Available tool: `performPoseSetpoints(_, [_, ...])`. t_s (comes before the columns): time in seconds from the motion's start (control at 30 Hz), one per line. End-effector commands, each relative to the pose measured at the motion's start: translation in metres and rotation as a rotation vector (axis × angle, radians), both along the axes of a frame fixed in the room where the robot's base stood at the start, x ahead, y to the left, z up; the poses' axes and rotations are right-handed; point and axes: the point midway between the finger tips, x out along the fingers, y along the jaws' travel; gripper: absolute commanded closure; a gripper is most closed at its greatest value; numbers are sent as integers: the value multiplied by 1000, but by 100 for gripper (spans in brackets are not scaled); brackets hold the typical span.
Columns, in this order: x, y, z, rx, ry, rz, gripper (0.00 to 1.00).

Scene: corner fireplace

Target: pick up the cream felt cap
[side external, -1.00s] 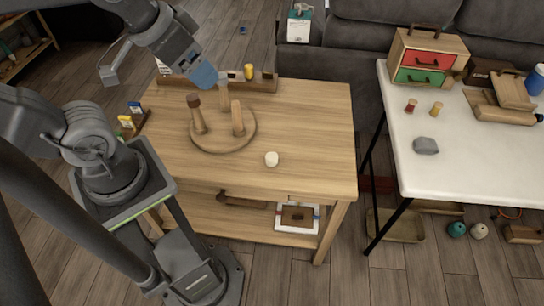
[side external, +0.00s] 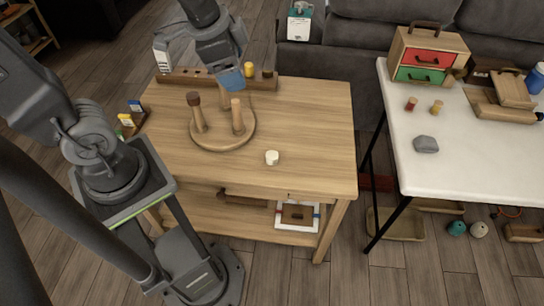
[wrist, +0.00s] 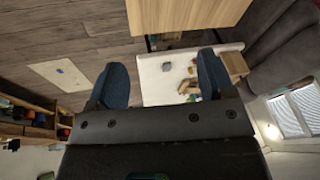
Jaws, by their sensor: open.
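The cream felt cap (side external: 272,158) sits alone on the bare front part of the wooden table (side external: 310,135), right of the round peg stand (side external: 222,143). My gripper (side external: 232,82) is above the far part of the table, over the back of the peg stand, up and left of the cap and well apart from it. In the wrist view my gripper (wrist: 160,85) shows two blue fingers spread wide with nothing between them. The cap does not show clearly in the wrist view.
The peg stand has upright wooden pegs, one with a dark brown top (side external: 193,99). A wooden rack (side external: 190,79) with small pieces, one yellow (side external: 249,70), lies along the back edge. A white table (side external: 470,160) stands at right. The table around the cap is clear.

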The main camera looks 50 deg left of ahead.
Motion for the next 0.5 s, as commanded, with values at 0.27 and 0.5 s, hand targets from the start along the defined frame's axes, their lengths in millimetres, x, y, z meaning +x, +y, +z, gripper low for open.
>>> performPoseSetpoints(0.27, [64, 4, -80, 139, 161, -531, 25])
performPoseSetpoints(0.5, [94, 7, -164, 192, 261, -971, 25])
